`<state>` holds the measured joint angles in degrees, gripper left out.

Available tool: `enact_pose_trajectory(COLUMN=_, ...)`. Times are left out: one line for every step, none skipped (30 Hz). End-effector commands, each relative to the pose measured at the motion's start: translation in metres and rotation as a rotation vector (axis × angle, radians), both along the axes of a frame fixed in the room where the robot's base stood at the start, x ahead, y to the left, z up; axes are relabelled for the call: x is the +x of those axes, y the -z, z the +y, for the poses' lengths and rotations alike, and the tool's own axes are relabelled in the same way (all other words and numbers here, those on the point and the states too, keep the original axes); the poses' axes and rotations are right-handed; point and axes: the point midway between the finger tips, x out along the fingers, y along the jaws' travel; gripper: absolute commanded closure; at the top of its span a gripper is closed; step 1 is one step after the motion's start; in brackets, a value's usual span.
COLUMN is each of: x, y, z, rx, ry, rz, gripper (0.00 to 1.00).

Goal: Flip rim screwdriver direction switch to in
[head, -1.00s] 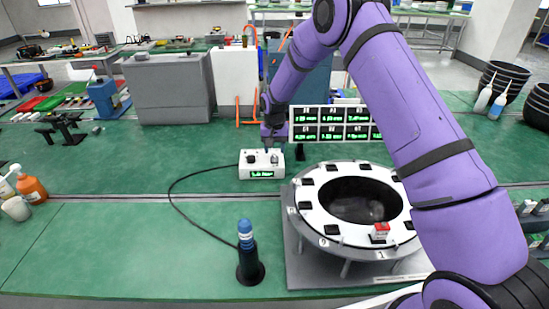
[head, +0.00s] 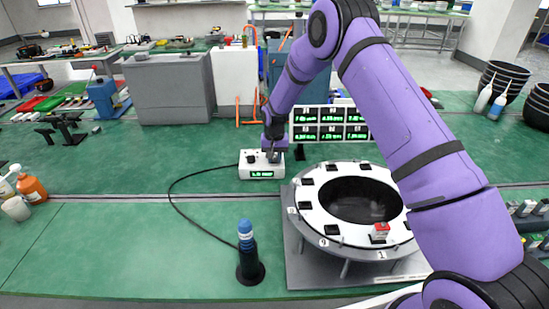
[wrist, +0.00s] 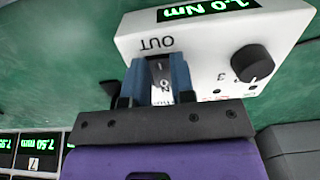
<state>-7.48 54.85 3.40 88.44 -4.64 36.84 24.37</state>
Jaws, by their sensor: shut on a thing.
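The screwdriver control box (head: 262,173) is white with a green lit display reading about 1.0 Nm. In the wrist view the box (wrist: 205,45) appears upside down. My gripper (wrist: 162,85) has its blue fingers closed on the direction switch (wrist: 161,74), one on each side, just by the OUT label. Which way the switch lies is unclear, and no IN label shows. In the head view my gripper (head: 273,158) is at the right part of the box top. The rim screwdriver (head: 246,236), black and blue, stands upright in a dark holder, with a black cable to the box.
A round knob (wrist: 252,62) sits beside the switch. A white ring fixture (head: 312,222) with black pads and a red-topped block (head: 380,232) stands to the right. A display board (head: 318,134) stands behind it.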

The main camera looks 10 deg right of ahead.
Motion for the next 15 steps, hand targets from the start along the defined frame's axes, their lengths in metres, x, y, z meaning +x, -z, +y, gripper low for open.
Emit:
enact_pose_trajectory(x=0.0002, y=0.0000, z=0.0000, rx=0.001, ry=0.000, rz=0.003, gripper=1.00)
enact_pose_trajectory(x=0.0005, y=0.0001, z=-0.0002, rx=0.001, ry=0.001, rz=0.007, gripper=1.00)
enact_pose_trajectory(x=0.0008, y=0.0003, z=-0.0005, rx=0.002, ry=0.002, rz=0.017, gripper=1.00)
enact_pose_trajectory(x=0.0009, y=0.0005, z=-0.0009, rx=0.004, ry=0.002, rz=0.028, gripper=1.00)
enact_pose_trajectory(x=0.0017, y=0.0005, z=-0.0012, rx=0.006, ry=0.003, rz=0.041, gripper=1.00)
enact_pose_trajectory(x=0.0025, y=0.0006, z=-0.0015, rx=0.010, ry=0.003, rz=0.061, gripper=1.00)
enact_pose_trajectory(x=0.0027, y=0.0005, z=-0.0015, rx=0.014, ry=0.002, rz=0.080, gripper=1.00)
enact_pose_trajectory(x=0.0034, y=-0.0001, z=-0.0013, rx=0.018, ry=0.003, rz=0.098, gripper=1.00)
enact_pose_trajectory(x=0.0037, y=-0.0003, z=-0.0010, rx=0.024, ry=0.003, rz=0.124, gripper=1.00)
enact_pose_trajectory(x=0.0044, y=-0.0005, z=-0.0011, rx=0.027, ry=0.002, rz=0.141, gripper=1.00)
enact_pose_trajectory(x=0.0045, y=-0.0003, z=-0.0013, rx=0.031, ry=0.002, rz=0.159, gripper=1.00)
enact_pose_trajectory(x=0.0053, y=-0.0007, z=-0.0015, rx=0.035, ry=0.002, rz=0.180, gripper=1.00)
enact_pose_trajectory(x=0.0054, y=-0.0010, z=-0.0016, rx=0.038, ry=0.002, rz=0.195, gripper=1.00)
enact_pose_trajectory(x=0.0056, y=-0.0012, z=-0.0017, rx=0.040, ry=0.003, rz=0.209, gripper=1.00)
enact_pose_trajectory(x=0.0061, y=-0.0014, z=-0.0017, rx=0.044, ry=0.003, rz=0.224, gripper=1.00)
